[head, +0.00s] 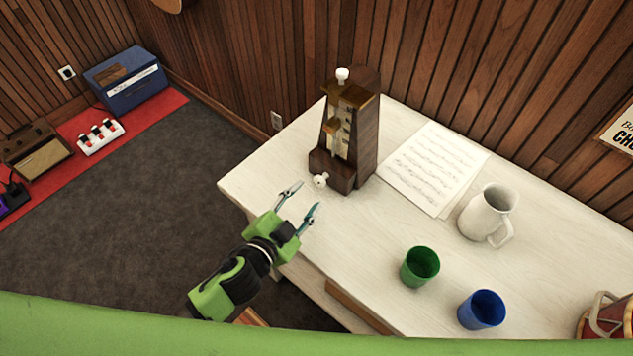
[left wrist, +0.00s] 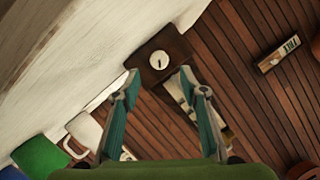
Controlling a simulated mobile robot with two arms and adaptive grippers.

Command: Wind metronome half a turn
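The metronome (head: 367,140) is a dark wooden tapered case standing upright on the white table, with a white knob on top. A small white winding key (head: 321,180) sticks out low at its front. In the left wrist view the metronome (left wrist: 177,44) shows as a brown block, with a round white knob with a dark mark (left wrist: 159,60), which looks like the key, on its face. My left gripper (head: 307,195) is open and empty, over the table's front edge just short of the key. In the left wrist view the knob lies between and beyond the fingertips (left wrist: 160,76). My right gripper is out of view.
Sheet music (head: 436,168) lies right of the metronome. A white jug (head: 487,216), green cup (head: 420,267), blue cup (head: 482,310) and red drum (head: 606,318) stand farther right on the table (head: 340,240). A wood-panelled wall is close behind. The table left of the metronome is bare.

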